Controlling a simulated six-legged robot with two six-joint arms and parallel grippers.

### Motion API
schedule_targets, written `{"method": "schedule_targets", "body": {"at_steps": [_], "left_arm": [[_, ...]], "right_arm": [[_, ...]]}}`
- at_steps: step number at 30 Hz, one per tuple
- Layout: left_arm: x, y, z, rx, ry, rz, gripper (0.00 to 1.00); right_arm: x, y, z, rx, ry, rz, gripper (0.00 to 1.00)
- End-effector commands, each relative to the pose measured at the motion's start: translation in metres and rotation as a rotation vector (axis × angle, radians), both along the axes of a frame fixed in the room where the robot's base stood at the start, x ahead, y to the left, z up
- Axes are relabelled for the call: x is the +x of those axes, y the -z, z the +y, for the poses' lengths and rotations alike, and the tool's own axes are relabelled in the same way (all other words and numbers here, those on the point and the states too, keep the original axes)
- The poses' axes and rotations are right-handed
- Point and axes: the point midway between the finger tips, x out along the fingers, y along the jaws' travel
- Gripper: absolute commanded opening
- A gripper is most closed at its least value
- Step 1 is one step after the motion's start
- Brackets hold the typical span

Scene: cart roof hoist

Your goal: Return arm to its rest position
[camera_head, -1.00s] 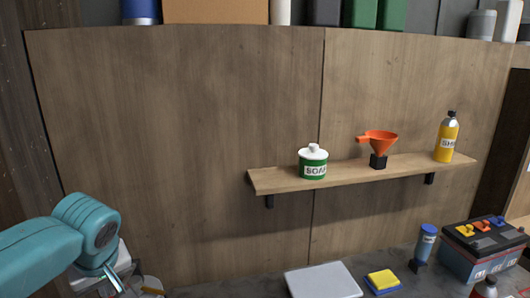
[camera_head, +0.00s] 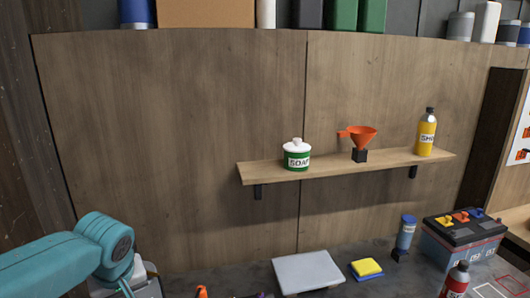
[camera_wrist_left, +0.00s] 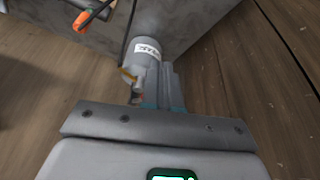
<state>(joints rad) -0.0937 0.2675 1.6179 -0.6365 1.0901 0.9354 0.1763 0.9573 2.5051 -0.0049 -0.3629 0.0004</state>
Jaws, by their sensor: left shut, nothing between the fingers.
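My teal left arm (camera_head: 100,245) comes in from the lower left in the head view, low in front of the wooden panel. Its wrist points down and the fingers are mostly cut off at the bottom edge. In the left wrist view the left gripper (camera_wrist_left: 152,88) is shut and holds nothing. A grey cylinder with a white label (camera_wrist_left: 147,50) shows just beyond the fingers; I cannot tell how far away it is. My right gripper is not in view.
A wall shelf (camera_head: 330,168) holds a soap jar (camera_head: 297,155), an orange funnel (camera_head: 360,140) and a yellow bottle (camera_head: 426,135). Below are a grey flat lid (camera_head: 307,272), a sponge (camera_head: 366,268), a blue tube (camera_head: 406,232), a battery (camera_head: 462,238) and a red bottle (camera_head: 456,281).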

Motion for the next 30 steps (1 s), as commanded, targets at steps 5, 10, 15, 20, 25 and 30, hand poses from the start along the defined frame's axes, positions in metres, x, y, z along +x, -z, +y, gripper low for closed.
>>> {"method": "schedule_targets", "body": {"at_steps": [5, 10, 15, 20, 25, 30], "left_arm": [[0.004, 0.057, -0.026, -0.059, 0.121, 0.054, 0.0], [-0.004, 0.124, -0.058, -0.145, 0.253, 0.105, 0.0], [-0.044, 0.223, -0.105, -0.295, 0.4, 0.164, 0.0], [-0.12, 0.315, -0.147, -0.44, 0.482, 0.187, 0.0], [-0.194, 0.361, -0.162, -0.471, 0.499, 0.195, 0.0], [-0.22, 0.371, -0.162, -0.456, 0.505, 0.195, 0.0]], "right_arm": [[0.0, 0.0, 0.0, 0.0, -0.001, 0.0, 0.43], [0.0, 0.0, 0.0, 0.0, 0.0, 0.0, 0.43], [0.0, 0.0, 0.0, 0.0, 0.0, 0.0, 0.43], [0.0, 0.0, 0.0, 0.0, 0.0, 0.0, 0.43], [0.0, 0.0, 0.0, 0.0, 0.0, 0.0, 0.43], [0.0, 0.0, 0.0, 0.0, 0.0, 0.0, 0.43]]}}
